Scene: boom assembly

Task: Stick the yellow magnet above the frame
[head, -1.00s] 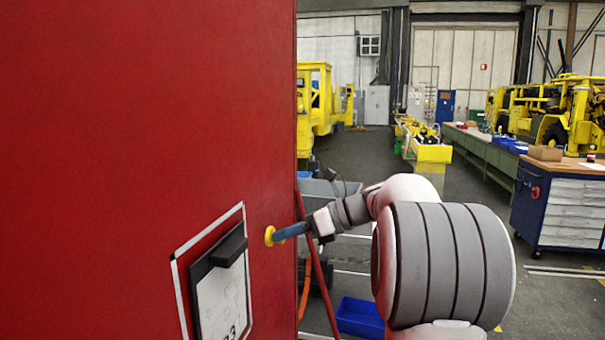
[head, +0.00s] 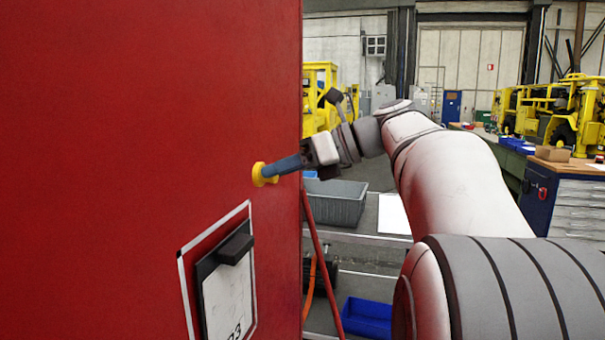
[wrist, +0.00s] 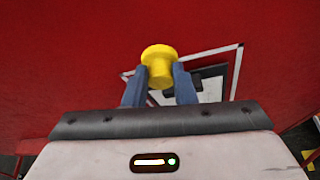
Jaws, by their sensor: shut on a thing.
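The yellow magnet (head: 264,174) is a small flanged knob held between the blue fingers of my gripper (head: 284,166). Its flat face is at or very near the red panel (head: 150,120); I cannot tell if it touches. In the head view it is above and a little right of the frame's top right corner. The frame (head: 186,262) is a white outline on the panel. In the wrist view the magnet (wrist: 159,62) sits between the two blue fingers (wrist: 158,85), with the frame (wrist: 238,75) partly hidden behind them.
Inside the frame hangs a black clipboard (head: 206,270) with a white sheet, its thick clip sticking out. The red panel ends just right of my gripper. Beyond that edge are a grey bin (head: 335,203), a blue bin (head: 366,316) and a red slanted bar (head: 318,260).

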